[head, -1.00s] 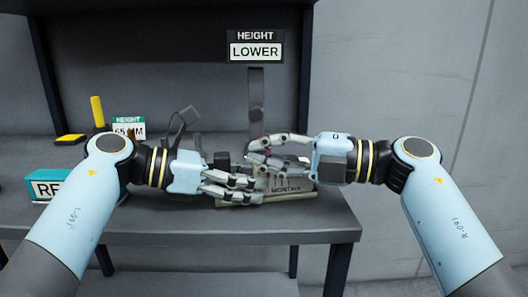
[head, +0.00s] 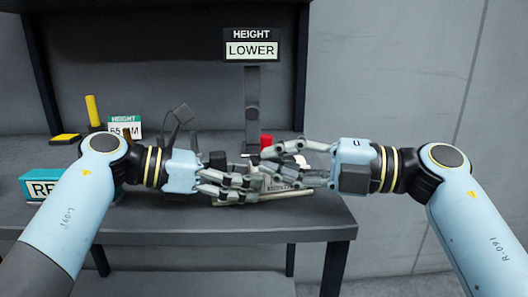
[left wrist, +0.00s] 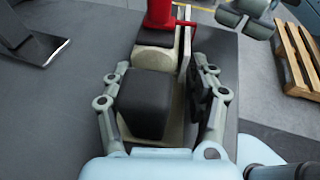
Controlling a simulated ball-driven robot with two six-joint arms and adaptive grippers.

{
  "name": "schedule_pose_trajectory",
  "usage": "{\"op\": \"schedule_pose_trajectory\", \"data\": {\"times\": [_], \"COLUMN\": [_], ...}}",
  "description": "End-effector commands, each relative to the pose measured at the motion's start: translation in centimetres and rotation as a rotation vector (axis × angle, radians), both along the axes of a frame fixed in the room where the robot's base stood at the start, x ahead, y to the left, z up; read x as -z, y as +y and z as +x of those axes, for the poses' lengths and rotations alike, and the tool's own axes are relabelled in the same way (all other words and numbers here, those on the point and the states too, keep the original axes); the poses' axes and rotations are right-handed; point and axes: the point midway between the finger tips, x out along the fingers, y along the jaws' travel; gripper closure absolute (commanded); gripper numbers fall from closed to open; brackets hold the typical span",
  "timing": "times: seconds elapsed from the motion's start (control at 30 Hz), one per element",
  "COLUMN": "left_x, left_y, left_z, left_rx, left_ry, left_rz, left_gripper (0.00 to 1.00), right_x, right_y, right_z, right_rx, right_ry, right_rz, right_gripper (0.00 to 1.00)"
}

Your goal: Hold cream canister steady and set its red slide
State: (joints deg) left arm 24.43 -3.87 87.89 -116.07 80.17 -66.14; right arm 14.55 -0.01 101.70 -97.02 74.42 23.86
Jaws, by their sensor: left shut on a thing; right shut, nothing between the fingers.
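The cream canister (left wrist: 153,60) shows in the left wrist view with a dark block on its near part. Its red slide (left wrist: 160,12) stands upright at the far end, cut by the top edge. In the head view the red slide (head: 266,141) shows above the fingers, while the canister body is mostly hidden. My left gripper (head: 245,186) is shut on the canister, with one finger along each side in the left wrist view (left wrist: 162,98). My right gripper (head: 280,168) is shut and empty, beside the slide on its right; contact cannot be told.
A sign (head: 250,50) reading HEIGHT LOWER stands behind on a dark post. A 55 MM card (head: 125,127), a yellow post (head: 94,110) and a teal box (head: 45,185) are at the left of the bench (head: 200,228). A pallet (left wrist: 298,55) lies on the floor.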

Motion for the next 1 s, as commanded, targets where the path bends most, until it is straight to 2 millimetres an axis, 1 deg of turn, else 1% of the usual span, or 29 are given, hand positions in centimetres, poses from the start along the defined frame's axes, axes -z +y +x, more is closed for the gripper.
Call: {"op": "schedule_pose_trajectory", "data": {"times": [0.03, 0.1, 0.2, 0.3, 0.47, 0.7, 0.73, 0.9, 1.0], "left_x": [-0.1, -0.1, -0.1, -0.1, -0.1, -0.1, -0.1, -0.1, -0.1], "left_y": [0.0, 0.0, 0.0, 0.0, 0.0, 0.0, 0.0, 0.0, 0.0], "left_z": [0.0, 0.0, 0.0, 0.0, 0.0, 0.0, 0.0, 0.0, 0.0], "left_rx": [0.000, 0.000, 0.000, -0.001, -0.001, 0.000, 0.000, -0.001, -0.001], "left_ry": [-0.001, -0.001, -0.001, -0.001, -0.001, -0.002, -0.002, -0.001, -0.001], "left_rz": [-0.001, -0.001, -0.001, -0.001, -0.001, 0.000, 0.000, -0.001, -0.001], "left_gripper": [0.60, 0.60, 0.60, 0.60, 0.60, 0.60, 0.38, 0.16, 0.15], "right_x": [0.2, 0.2, 0.1, 0.1, 0.0, 0.0, 0.0, 0.0, 0.0], "right_y": [-1.2, -2.6, -4.3, -5.5, -6.3, -6.4, -6.4, -6.4, -6.4], "right_z": [-0.3, -0.7, -1.3, -1.7, -1.9, -2.0, -2.0, -1.9, -1.9], "right_rx": [0.001, 0.002, 0.000, 0.001, 0.000, 0.000, 0.000, 0.000, 0.000], "right_ry": [0.000, 0.001, 0.001, 0.002, 0.001, 0.001, 0.001, 0.001, 0.001], "right_rz": [-0.006, -0.007, -0.006, -0.003, -0.001, 0.000, 0.000, 0.000, 0.001], "right_gripper": [1.00, 1.00, 1.00, 1.00, 1.00, 1.00, 1.00, 1.00, 1.00]}}
